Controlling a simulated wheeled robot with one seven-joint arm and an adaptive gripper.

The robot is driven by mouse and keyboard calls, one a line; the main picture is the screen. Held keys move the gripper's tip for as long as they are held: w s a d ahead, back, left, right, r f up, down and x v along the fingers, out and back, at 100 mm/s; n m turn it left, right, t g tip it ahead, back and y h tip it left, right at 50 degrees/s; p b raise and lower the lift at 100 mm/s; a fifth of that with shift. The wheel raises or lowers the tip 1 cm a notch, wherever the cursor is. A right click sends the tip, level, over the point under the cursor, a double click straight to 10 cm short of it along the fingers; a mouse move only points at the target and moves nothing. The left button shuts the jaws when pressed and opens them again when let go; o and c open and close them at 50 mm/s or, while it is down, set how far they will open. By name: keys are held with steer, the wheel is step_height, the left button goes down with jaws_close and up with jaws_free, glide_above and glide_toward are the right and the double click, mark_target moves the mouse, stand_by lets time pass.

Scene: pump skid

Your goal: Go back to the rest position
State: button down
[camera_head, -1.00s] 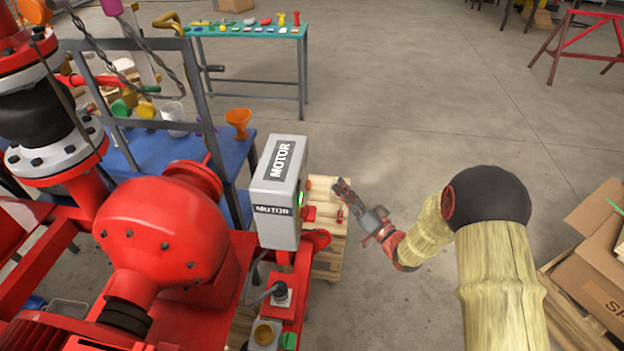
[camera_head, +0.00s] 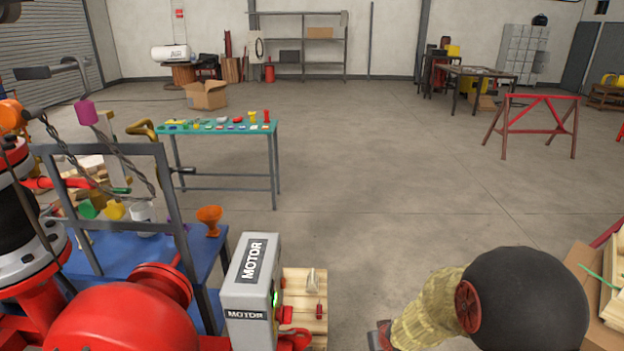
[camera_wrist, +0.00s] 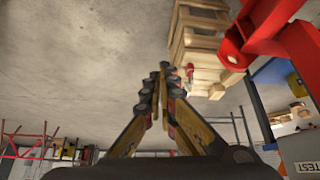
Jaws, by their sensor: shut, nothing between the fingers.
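My gripper (camera_wrist: 160,90) shows in the wrist view with its fingers together and nothing between them. It points over open concrete floor, with a wooden pallet (camera_wrist: 190,45) near the fingertips on the right, apart as far as I can see. In the head view my arm (camera_head: 430,310) comes in at the lower right, and the gripper itself is mostly cut off by the bottom edge.
The grey motor box (camera_head: 250,275) and red pump body (camera_head: 130,315) stand left of my arm. A cardboard box (camera_head: 585,270) is close on the right. A teal table (camera_head: 220,128) and a red trestle (camera_head: 533,125) stand farther back. The middle floor is clear.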

steer(key=s+d+r+m+g, duration=0.1)
steer(key=s+r+g, duration=0.1)
steer(key=s+r, duration=1.05)
steer(key=s+r+g, duration=0.2)
steer(key=s+r, duration=0.8)
steer(key=s, duration=0.5)
step_height(320, 180, up, 8)
steer(key=s+t, duration=0.1)
steer(key=t, duration=0.2)
steer(key=shift+s+a+r+h, duration=0.15)
steer(key=shift+s+h, duration=0.1)
steer(key=shift+h, duration=0.05)
